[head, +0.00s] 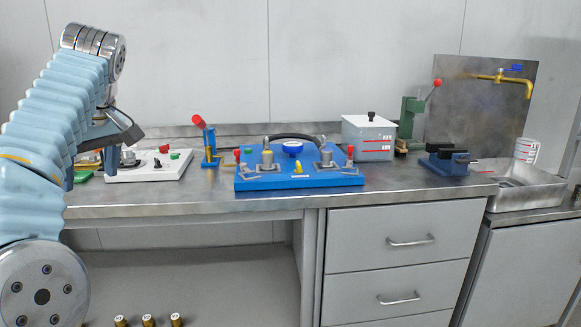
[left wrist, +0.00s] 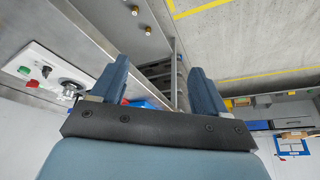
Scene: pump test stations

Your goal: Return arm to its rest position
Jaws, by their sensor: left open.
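My left arm, in a light blue sleeve, rises along the left edge of the head view and bends down at its top. My left gripper (head: 91,170) hangs at the left end of the bench, partly hidden by the arm. In the left wrist view its two blue fingers (left wrist: 158,70) stand wide apart with nothing held between them. My right arm and gripper are in neither view.
A steel bench (head: 240,203) carries a white station (head: 150,172), a blue station (head: 300,180), a grey box (head: 369,137), a green press (head: 411,115) and a blue vise (head: 445,160). A sink (head: 520,187) stands at right. Several brass parts (head: 148,320) stand low at left.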

